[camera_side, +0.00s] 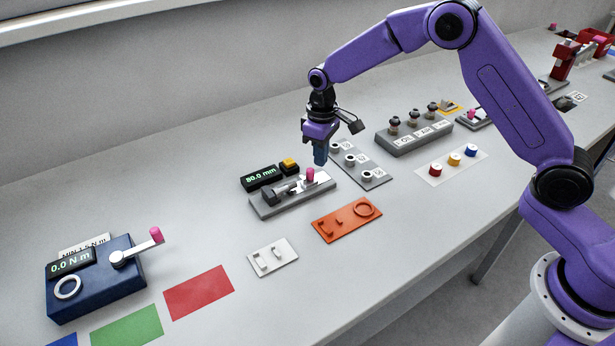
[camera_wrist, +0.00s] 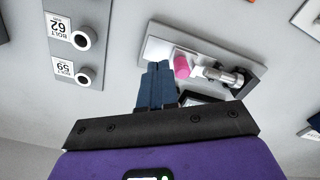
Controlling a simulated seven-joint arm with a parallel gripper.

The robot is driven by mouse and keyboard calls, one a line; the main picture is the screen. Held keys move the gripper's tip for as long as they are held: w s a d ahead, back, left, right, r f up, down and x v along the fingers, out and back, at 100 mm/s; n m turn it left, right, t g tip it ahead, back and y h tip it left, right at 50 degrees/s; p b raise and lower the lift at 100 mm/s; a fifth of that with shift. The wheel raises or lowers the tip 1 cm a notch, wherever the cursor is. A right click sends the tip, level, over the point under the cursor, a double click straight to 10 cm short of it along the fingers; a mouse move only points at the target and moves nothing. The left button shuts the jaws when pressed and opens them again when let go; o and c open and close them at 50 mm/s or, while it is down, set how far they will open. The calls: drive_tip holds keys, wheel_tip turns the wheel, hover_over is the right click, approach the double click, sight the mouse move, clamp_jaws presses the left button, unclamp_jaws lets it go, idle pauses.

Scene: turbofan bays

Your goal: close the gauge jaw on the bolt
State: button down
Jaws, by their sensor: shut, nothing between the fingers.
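The gauge (camera_side: 291,195) is a grey base with a sliding jaw that carries a pink knob (camera_side: 310,174). Its black display (camera_side: 261,178) reads 80.0 mm. A grey metal bolt (camera_side: 287,188) lies on the gauge, to the left of the pink knob; whether the jaw touches it is unclear. In the wrist view the pink knob (camera_wrist: 181,67) stands beside the bolt (camera_wrist: 222,76). My gripper (camera_side: 320,158) is shut and empty, pointing down above and behind the knob. Its blue fingers (camera_wrist: 155,85) are together, just left of the knob in the wrist view.
An orange button box (camera_side: 289,166) sits behind the gauge. A plate of bolt sockets (camera_side: 360,165) lies right of it, an orange tray (camera_side: 347,221) and a white plate (camera_side: 272,257) in front. A blue torque device (camera_side: 95,280) stands at the left.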

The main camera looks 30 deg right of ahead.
sight(310, 169)
drive_tip(key=shift+f, duration=1.5)
drive_tip(key=shift+a, duration=1.65)
drive_tip(key=shift+d+r, duration=0.1)
idle(0.4)
drive_tip(key=shift+d+r, duration=0.2)
drive_tip(key=shift+r, duration=2.7)
